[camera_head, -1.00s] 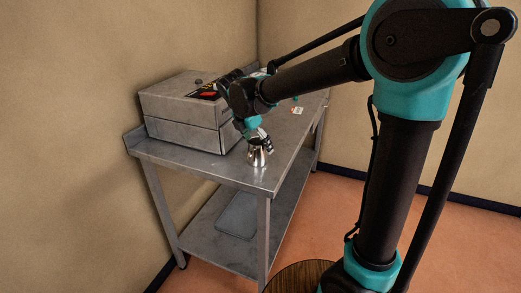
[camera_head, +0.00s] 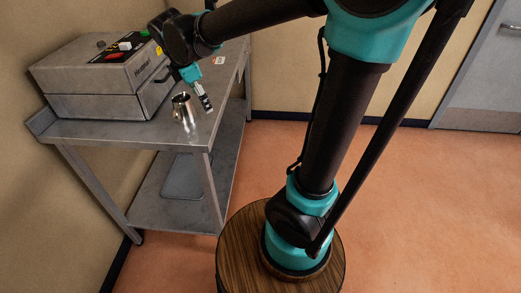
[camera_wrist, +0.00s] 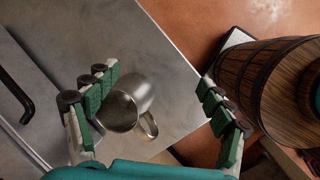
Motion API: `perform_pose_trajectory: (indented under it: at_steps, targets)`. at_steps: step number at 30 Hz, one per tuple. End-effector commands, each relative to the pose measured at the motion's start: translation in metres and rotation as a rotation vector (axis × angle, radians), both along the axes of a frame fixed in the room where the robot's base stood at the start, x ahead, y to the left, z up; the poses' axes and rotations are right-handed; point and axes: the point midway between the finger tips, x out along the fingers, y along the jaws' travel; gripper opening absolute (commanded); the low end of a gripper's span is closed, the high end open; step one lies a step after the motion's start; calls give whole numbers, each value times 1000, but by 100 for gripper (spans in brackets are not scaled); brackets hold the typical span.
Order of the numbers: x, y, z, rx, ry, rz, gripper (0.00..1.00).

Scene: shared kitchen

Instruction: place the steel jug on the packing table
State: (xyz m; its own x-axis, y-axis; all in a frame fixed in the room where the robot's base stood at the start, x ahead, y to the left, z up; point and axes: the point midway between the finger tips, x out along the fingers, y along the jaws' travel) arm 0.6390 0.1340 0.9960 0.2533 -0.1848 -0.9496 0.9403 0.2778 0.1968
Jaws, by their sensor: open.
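The steel jug (camera_head: 182,107) stands upright on the packing table (camera_head: 110,132), close to its near right corner. In the wrist view the jug (camera_wrist: 142,92) shows its open mouth and handle, and the bare steel table top (camera_wrist: 190,105) lies around it. My gripper (camera_head: 208,104) is just right of the jug in the head view. In the wrist view my gripper (camera_wrist: 165,105) has its fingers wide apart, with the jug between them and nearer the left finger. I cannot tell whether that finger touches the jug.
A grey vacuum sealing machine (camera_head: 85,105) fills the table's left and back part. A flat grey tray (camera_head: 183,177) lies on the lower shelf. A small white and red label (camera_head: 219,61) lies further back. Open orange floor is at the right, with a door (camera_head: 487,75).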

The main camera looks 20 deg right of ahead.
Motion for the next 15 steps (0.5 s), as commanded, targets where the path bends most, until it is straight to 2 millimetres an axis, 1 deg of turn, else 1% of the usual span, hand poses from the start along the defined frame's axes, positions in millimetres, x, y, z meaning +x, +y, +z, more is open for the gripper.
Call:
perform_pose_trajectory:
  at_steps: [1,2,3,5,6,8,9,10,12,15]
  targets:
    - [-8,-27,-18,58,-23,-148,81]
    - [-14,-41,-28,96,-39,-243,81]
    - [-23,-59,-42,151,-60,-378,81]
    - [-39,-85,-63,236,-93,-589,81]
    - [-51,-101,-77,293,-115,-728,81]
    - [-69,-122,-97,375,-145,-934,81]
    - [-82,-134,-110,427,-163,-1065,81]
    - [-91,-142,-118,464,-176,-1157,81]
    - [-111,-156,-135,542,-203,-1348,81]
    - [-132,-168,-153,628,-228,-1555,81]
